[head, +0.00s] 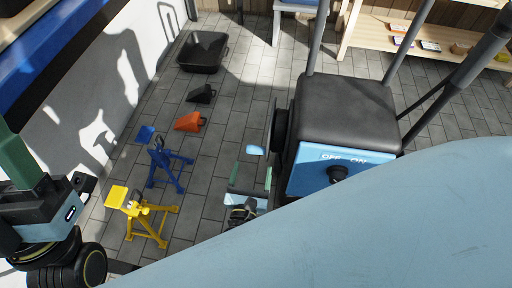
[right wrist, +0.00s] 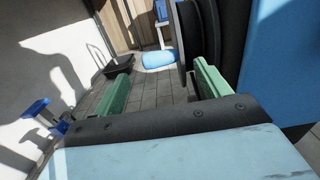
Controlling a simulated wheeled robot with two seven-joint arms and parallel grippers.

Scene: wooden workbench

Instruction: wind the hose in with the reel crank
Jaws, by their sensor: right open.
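A blue machine (head: 306,173) with a black top carries a dark round reel (head: 272,130) on its left side, which also shows in the right wrist view (right wrist: 208,35). A light-blue crank handle (head: 256,150) sticks out left of the reel. My right gripper (head: 251,176) is open, its green fingers pointing at the handle. In the right wrist view the handle (right wrist: 159,60) lies between the finger lines, seemingly just beyond the tips, not gripped. My left gripper (head: 18,155) shows partly at the left edge, one green finger visible. I cannot make out the hose itself.
A yellow stand (head: 148,215) and a blue stand (head: 165,165) are on the tiled floor at left. Orange (head: 188,122) and black (head: 201,94) wedges and a black tray (head: 203,52) lie beyond. A wooden shelf (head: 375,38) stands at the back right.

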